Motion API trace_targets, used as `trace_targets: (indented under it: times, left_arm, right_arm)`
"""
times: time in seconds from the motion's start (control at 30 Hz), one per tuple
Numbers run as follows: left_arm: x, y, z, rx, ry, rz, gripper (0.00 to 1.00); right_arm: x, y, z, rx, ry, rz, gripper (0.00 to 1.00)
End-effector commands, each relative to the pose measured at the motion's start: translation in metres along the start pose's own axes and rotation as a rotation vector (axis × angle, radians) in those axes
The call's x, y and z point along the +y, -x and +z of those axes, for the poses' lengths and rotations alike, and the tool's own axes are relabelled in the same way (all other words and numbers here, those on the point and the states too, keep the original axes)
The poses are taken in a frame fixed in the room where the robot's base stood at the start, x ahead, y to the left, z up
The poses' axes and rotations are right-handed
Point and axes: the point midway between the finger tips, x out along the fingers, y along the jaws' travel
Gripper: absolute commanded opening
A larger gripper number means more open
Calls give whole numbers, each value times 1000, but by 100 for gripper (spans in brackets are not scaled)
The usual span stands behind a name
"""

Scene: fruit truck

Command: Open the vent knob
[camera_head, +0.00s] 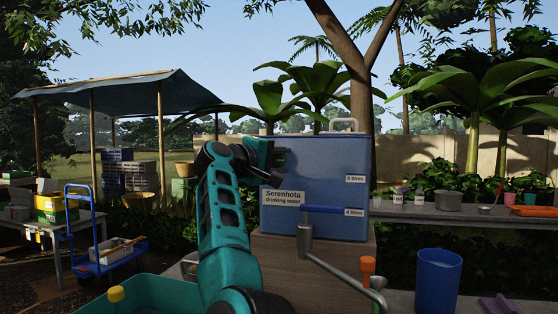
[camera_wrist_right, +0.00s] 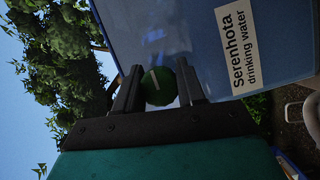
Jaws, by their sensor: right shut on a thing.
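The blue water container (camera_head: 330,160), labelled "Serenhota drinking water", stands upright on a wooden stand (camera_head: 270,250). My right gripper (camera_head: 281,156) is at the container's upper left side in the head view. In the right wrist view the right gripper (camera_wrist_right: 159,82) has its two fingers on either side of a round green vent knob (camera_wrist_right: 157,87) with a white mark, and is shut on it. The knob is hidden in the head view. The container's wall (camera_wrist_right: 165,30) is just beyond the fingers in the right wrist view. My left gripper is not in view.
A blue-handled tap (camera_head: 325,209) is in front of the container. A blue bucket (camera_head: 437,280) stands at the right. A blue trolley (camera_head: 110,262) and a crate-laden table are at the left.

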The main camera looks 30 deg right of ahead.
Motion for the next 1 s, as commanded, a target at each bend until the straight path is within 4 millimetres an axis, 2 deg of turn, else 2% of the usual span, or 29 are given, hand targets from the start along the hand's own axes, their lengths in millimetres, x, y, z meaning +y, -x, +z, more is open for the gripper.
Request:
trace_targets:
  times: [0.13,0.17,0.37,0.63,0.73,0.87,1.0]
  left_arm:
    - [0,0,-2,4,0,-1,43]
    - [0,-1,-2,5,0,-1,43]
    - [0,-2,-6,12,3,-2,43]
    - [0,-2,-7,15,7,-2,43]
    - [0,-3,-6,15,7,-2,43]
    - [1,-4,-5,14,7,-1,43]
    - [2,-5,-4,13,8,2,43]
  right_arm:
    - [1,0,0,-1,-3,1,9]
    - [1,0,0,-1,-3,1,42]
    - [1,0,0,-1,-1,1,61]
    - [0,1,0,0,0,1,63]
    - [-1,8,-1,2,0,0,63]
    - [-2,29,0,3,0,-1,63]
    - [-1,62,-1,4,-2,-1,63]
